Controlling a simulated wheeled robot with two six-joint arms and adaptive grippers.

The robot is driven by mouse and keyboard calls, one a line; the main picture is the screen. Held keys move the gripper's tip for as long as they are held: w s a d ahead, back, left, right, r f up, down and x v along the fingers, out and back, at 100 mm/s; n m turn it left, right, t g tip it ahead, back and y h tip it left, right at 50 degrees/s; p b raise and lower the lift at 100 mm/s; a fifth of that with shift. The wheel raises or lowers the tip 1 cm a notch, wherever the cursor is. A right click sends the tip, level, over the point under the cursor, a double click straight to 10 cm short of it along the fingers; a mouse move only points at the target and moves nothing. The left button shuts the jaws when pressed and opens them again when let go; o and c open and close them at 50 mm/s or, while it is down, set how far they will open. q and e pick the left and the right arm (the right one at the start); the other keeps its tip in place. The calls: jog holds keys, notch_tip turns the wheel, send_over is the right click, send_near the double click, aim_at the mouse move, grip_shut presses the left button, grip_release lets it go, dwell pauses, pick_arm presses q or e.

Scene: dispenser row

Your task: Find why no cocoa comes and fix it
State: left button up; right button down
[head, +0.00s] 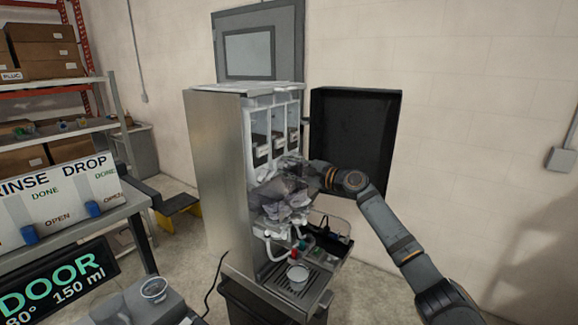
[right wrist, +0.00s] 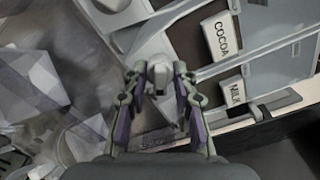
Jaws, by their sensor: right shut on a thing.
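The dispenser (head: 215,160) stands with its dark door (head: 352,140) swung open to the right. Several clear canisters with dark contents (head: 259,135) sit in its upper part. My right gripper (head: 298,172) reaches in below the canisters. In the wrist view its fingers (right wrist: 160,88) are shut on a small pale spout-like part (right wrist: 160,76). I cannot tell which canister this part belongs to. My left gripper is not in view.
Translucent mixing parts and hoses (head: 285,212) crowd the space below my gripper. Another cup (head: 153,288) is at the lower left.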

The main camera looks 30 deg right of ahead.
jog(key=shift+r, duration=0.1)
dwell(0.3)
jog(key=c, duration=1.4)
grip_release()
jog(key=shift+w, duration=0.1)
